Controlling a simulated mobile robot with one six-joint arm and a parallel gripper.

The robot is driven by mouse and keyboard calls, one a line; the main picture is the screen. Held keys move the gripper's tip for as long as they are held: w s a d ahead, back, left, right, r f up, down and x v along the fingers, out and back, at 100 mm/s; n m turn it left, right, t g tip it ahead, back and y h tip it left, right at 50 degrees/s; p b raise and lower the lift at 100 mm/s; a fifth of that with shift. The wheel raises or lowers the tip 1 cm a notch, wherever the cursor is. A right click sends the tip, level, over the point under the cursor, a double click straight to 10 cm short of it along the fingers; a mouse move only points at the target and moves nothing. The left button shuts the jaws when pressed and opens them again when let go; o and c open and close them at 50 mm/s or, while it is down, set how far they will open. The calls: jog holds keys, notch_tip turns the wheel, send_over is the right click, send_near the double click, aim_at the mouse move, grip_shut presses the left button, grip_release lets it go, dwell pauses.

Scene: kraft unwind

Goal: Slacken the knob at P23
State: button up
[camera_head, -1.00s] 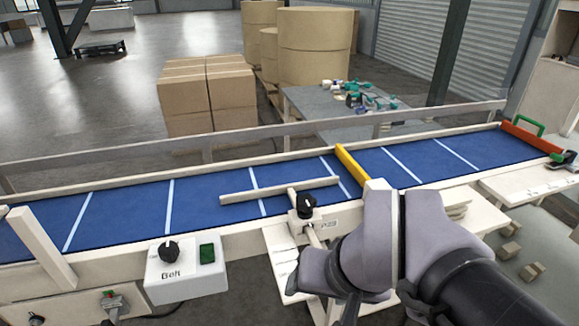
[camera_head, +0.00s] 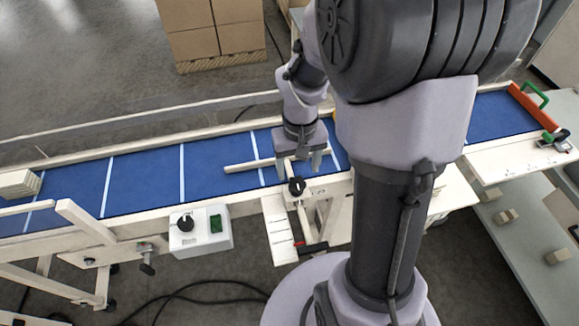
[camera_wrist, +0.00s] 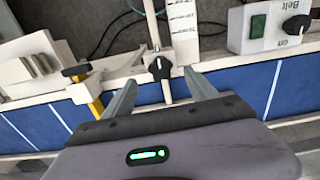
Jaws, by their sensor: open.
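The P23 knob (camera_head: 296,186) is black and sits on a cream block at the conveyor's near rail, in the middle of the head view. It carries a rod that joins a cream guide bar (camera_head: 245,165) lying over the blue belt. In the wrist view the knob (camera_wrist: 159,68) shows a white pointer line. My gripper (camera_head: 298,166) is open and points down over the belt edge just behind the knob. In the wrist view my gripper (camera_wrist: 159,78) has a finger on each side of the knob's line, apart from it and empty. The P23 label is not readable now.
A belt control box (camera_head: 201,230) with a black dial and green button hangs left of the knob. A yellow bar (camera_wrist: 88,92) crosses the belt nearby. An orange end stop (camera_head: 537,105) stands at far right.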

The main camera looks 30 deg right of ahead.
aim_at(297, 184)
notch_tip(297, 184, down, 6)
jog(key=shift+f+b, duration=0.2)
jog(key=shift+b, duration=0.25)
jog(key=shift+c, duration=0.5)
jog(key=c, duration=1.3)
